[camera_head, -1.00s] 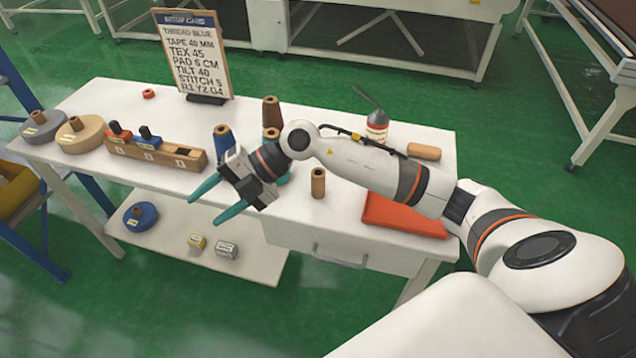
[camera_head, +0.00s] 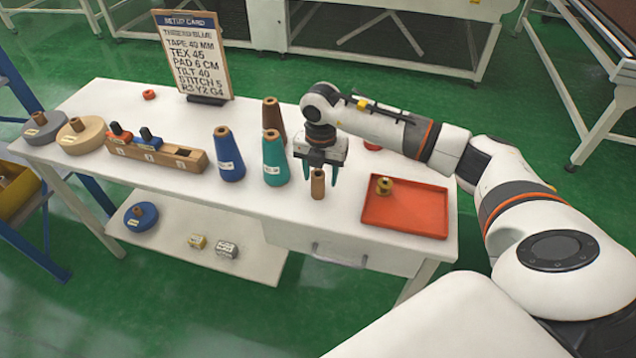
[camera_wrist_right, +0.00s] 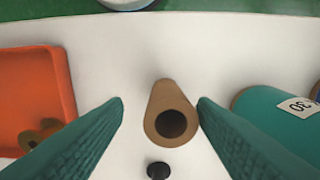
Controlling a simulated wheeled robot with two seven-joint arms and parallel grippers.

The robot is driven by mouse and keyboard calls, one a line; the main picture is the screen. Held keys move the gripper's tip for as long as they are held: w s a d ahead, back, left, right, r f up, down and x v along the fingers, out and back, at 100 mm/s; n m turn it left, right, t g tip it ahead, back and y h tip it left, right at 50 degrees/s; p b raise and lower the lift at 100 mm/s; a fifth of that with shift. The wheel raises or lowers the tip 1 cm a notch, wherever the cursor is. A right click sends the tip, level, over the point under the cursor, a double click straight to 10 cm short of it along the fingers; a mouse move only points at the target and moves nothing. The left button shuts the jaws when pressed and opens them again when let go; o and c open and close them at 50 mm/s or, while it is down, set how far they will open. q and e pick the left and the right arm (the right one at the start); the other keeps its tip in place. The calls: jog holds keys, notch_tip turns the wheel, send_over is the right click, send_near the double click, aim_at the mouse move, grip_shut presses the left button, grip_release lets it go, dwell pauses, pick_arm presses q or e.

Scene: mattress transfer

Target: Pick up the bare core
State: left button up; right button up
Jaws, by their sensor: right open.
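The bare core (camera_head: 318,184) is a small brown hollow tube standing upright on the white table. My right gripper (camera_head: 320,178) points down over it, with its two teal fingers open on either side of the core. In the right wrist view the bare core (camera_wrist_right: 171,118) shows its dark open top between the spread fingertips (camera_wrist_right: 160,108). Gaps show on both sides there, the right finger being the closer one. My left gripper is not in view.
A teal thread cone (camera_head: 274,160) and a blue cone (camera_head: 227,155) stand left of the core, with a brown cone (camera_head: 272,115) behind. An orange tray (camera_head: 415,212) with a small brass piece (camera_head: 384,186) lies to the right. A wooden rack (camera_head: 190,161) is further left.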

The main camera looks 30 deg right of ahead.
aim_at(318, 186)
jog(key=f, duration=0.5)
jog(key=shift+w+a+f+p, duration=0.1)
jog(key=shift+w+a+p, duration=0.1)
jog(key=shift+w+p, duration=0.15)
jog(key=shift+c, duration=0.3)
jog(key=c, duration=1)
